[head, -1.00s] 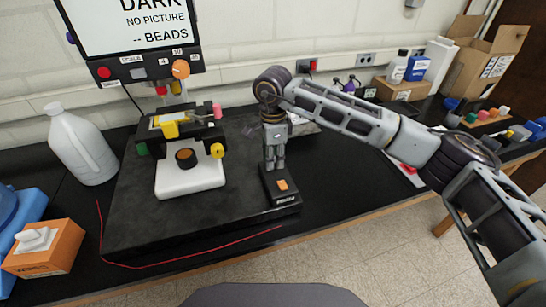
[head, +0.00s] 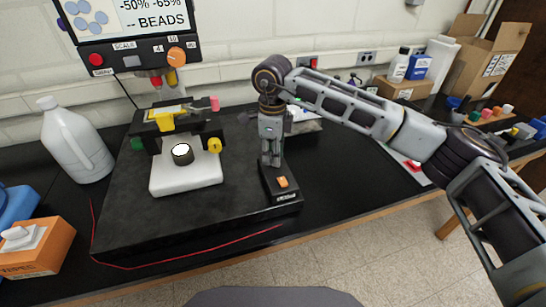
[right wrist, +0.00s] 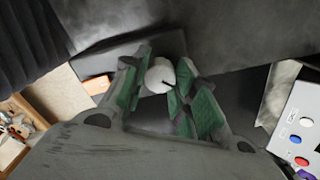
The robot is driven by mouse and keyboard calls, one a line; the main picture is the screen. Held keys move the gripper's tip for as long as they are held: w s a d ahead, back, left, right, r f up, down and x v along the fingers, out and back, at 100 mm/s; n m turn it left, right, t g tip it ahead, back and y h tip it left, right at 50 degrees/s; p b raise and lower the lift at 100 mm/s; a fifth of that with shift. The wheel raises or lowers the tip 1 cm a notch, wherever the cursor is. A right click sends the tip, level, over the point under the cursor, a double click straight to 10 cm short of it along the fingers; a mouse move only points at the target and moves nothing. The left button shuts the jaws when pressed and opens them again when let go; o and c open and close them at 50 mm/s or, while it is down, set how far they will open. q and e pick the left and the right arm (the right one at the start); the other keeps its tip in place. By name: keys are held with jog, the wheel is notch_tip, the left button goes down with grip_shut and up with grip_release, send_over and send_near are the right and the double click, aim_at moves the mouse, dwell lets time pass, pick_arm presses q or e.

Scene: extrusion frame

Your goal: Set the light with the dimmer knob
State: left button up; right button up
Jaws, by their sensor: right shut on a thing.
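The dimmer box (head: 284,202) is black with an orange switch (head: 282,182) and stands at the right side of the dark slab. My right gripper (head: 271,160) points down over its far end. In the right wrist view, its green-padded fingers (right wrist: 160,88) are shut on the pale dimmer knob (right wrist: 159,75), which has a dark pointer line. The knob is hidden by the gripper in the head view. The microscope (head: 186,174) stands left of it, with a bright white lamp disc (head: 182,151). The screen (head: 127,17) shows blue round beads and "-50% -65%". My left gripper is not in view.
A white jug (head: 75,145) and an orange wipes box (head: 38,248) stand at the left. A red wire (head: 190,260) runs along the slab's front. Bottles and cardboard boxes (head: 492,60) stand at the back right. The bench right of the dimmer is mostly clear.

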jog(key=shift+m+b, duration=0.4)
jog(key=shift+m, duration=0.4)
jog(key=shift+m+b, duration=0.5)
jog(key=shift+m, duration=1)
jog(key=shift+m+b, duration=0.4)
jog(key=shift+m, duration=0.2)
jog(key=o, duration=0.8)
jog(key=shift+r, duration=0.1)
jog(key=shift+o, duration=0.9)
jog(key=shift+w+r, duration=0.2)
jog(key=shift+r, duration=0.55)
jog(key=shift+o, duration=0.4)
notch_tip(320, 180, up, 9)
jog(key=shift+f, duration=0.15)
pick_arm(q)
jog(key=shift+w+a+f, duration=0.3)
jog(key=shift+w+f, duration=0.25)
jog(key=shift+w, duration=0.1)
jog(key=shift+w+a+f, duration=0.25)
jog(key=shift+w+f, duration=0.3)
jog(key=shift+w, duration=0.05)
pick_arm(e)
jog(key=shift+s+r, duration=0.15)
jog(key=shift+r, duration=0.65)
